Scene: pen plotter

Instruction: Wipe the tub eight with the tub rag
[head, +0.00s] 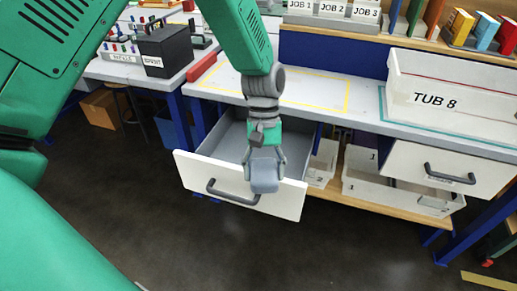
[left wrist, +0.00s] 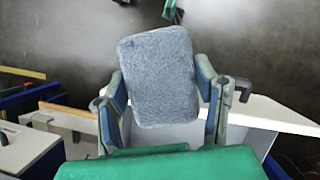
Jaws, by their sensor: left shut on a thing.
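The tub eight (head: 455,100) is a white bin labelled "TUB 8" on the bench top at the right of the head view. The tub rag (head: 264,180) is a grey-blue block of cloth. My left gripper (head: 265,168) is shut on the rag and points down at the front of an open drawer. The left wrist view shows the rag (left wrist: 158,70) between the two fingers of the left gripper (left wrist: 160,90). The rag is apart from the tub, well to its left. My right gripper is in neither view.
The open drawer (head: 285,199) juts out below the bench (head: 310,110). Another drawer front (head: 405,168) is at the right, above white bins on a low shelf (head: 340,190). A black box (head: 165,50) stands at the left. The bench's yellow-outlined area looks clear.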

